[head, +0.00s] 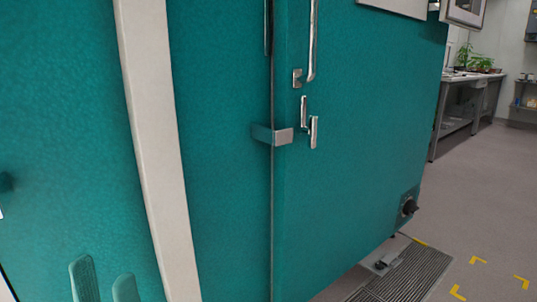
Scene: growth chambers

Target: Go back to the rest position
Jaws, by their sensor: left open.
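My left gripper (104,282) shows at the bottom left of the head view. Its two teal fingertips point up with a gap between them, open and with nothing seen between them. They are in front of the large teal growth chamber (350,150), whose surface fills most of the view. I cannot tell how far they are from it. My right gripper is not in view.
The chamber front has a long metal handle (312,45), a small latch (313,131) and a bracket (282,137). A pale strip (160,140) runs down its left part. Open floor (480,220) lies right, with a floor grate (412,272) and a bench with plants (460,78) behind.

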